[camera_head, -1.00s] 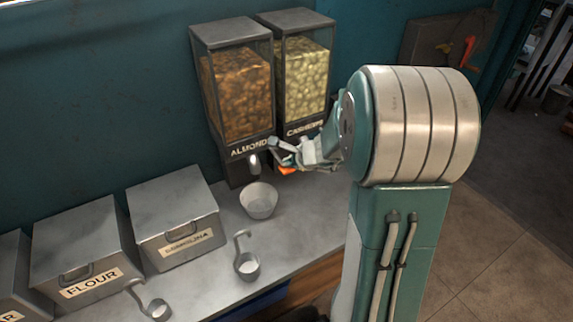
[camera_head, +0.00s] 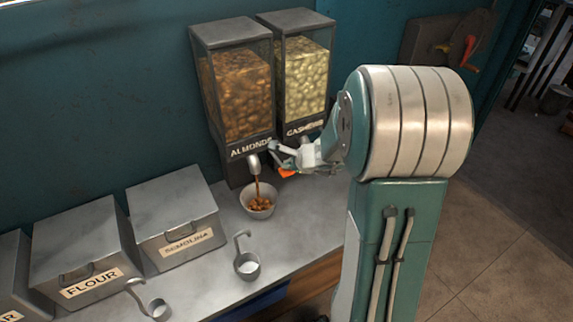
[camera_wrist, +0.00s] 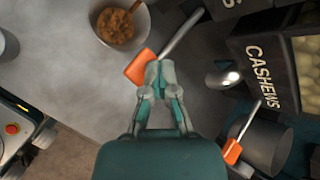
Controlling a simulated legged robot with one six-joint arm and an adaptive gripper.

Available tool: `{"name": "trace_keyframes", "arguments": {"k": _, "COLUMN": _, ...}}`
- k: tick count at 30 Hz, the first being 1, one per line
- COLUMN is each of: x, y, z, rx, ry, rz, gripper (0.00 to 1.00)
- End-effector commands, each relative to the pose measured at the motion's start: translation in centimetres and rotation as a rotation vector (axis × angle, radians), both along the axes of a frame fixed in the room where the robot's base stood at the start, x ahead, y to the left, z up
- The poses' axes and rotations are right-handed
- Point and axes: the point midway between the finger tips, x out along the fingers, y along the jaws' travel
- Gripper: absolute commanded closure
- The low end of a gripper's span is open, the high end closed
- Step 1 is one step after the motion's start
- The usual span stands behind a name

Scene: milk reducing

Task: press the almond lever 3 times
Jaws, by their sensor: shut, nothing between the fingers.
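The almond dispenser (camera_head: 236,95) stands at the left of the pair, full of brown almonds. A stream of almonds falls from its metal spout (camera_head: 254,164) into a bowl (camera_head: 259,206). The bowl, holding almonds, also shows in the wrist view (camera_wrist: 117,24). The almond lever (camera_wrist: 142,67) has an orange paddle on a metal rod, right at my fingertips; it looks pressed against them. My gripper (camera_wrist: 160,74) is shut with nothing between its fingers. In the head view, my gripper (camera_head: 276,152) is in front of the dispensers and partly hides the lever.
The cashew dispenser (camera_head: 303,75) stands at the right, with its own orange lever (camera_wrist: 232,152) in the wrist view. Semolina (camera_head: 178,232) and flour (camera_head: 87,262) bins stand to the left. Two measuring scoops (camera_head: 246,265) (camera_head: 157,308) lie near the counter's front edge.

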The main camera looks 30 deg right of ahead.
Motion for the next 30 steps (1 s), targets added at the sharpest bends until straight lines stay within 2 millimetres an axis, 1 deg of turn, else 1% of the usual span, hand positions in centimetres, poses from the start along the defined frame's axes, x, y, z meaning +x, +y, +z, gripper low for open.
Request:
{"name": "trace_keyframes", "arguments": {"k": 4, "x": -0.1, "y": 0.0, "z": -0.3, "rx": 0.0, "ry": 0.002, "rz": 0.001, "gripper": 1.0}}
{"name": "trace_keyframes", "arguments": {"k": 13, "x": -0.1, "y": 0.0, "z": -0.2, "rx": 0.0, "ry": 0.002, "rz": 0.001, "gripper": 1.0}}
{"name": "trace_keyframes", "arguments": {"k": 30, "x": 0.0, "y": -0.1, "z": 2.8, "rx": -0.001, "ry": 0.0, "rz": 0.001, "gripper": 1.0}}
